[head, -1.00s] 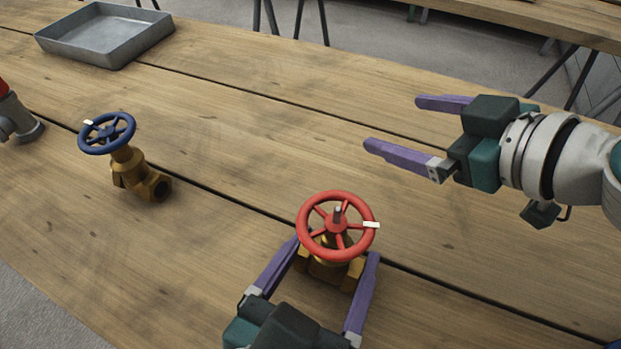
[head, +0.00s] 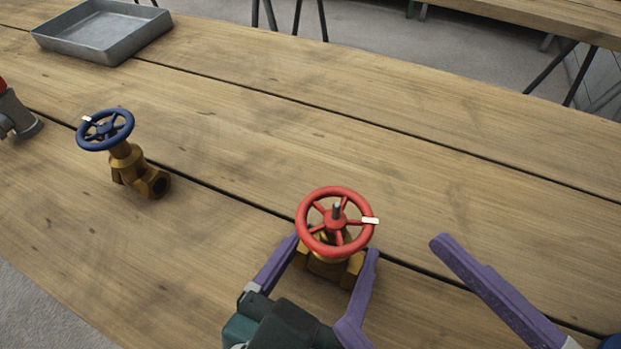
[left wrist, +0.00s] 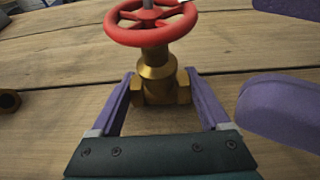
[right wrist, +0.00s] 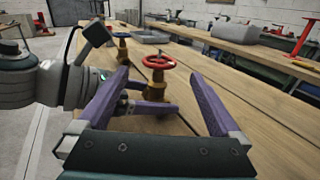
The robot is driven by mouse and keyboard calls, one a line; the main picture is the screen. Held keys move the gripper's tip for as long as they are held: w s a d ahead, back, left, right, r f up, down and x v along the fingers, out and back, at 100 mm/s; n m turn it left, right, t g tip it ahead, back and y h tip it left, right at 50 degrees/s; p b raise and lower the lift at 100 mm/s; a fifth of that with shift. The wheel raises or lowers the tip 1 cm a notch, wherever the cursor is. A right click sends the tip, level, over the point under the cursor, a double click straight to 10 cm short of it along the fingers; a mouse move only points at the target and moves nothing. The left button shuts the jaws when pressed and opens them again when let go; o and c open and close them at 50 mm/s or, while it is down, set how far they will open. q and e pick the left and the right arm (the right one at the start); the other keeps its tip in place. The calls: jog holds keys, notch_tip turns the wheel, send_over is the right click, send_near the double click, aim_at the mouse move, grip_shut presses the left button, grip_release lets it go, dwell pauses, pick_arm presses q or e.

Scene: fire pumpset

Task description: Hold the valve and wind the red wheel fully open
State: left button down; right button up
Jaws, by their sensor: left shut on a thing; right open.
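The red wheel (head: 335,222), with a white mark on its right rim, tops an upright brass valve (head: 327,268) on the wooden table. My left gripper (head: 332,250) is shut on the brass body, one purple finger on each side; the left wrist view shows the valve (left wrist: 157,80) between them. My right gripper (head: 390,283) is open and empty, low and to the right of the wheel, partly cut off by the frame. In the right wrist view the red wheel (right wrist: 158,62) appears ahead between its spread fingers, apart from them.
A second brass valve with a blue wheel (head: 105,130) stands to the left. A grey fitting with a red top (head: 15,115) is at the left edge. A metal tray (head: 105,35) lies at the back left. The table behind the red wheel is clear.

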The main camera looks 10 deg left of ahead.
aim_at(332, 215)
jog(key=x, duration=1.2)
jog(key=shift+s, duration=0.1)
jog(key=c, duration=1.3)
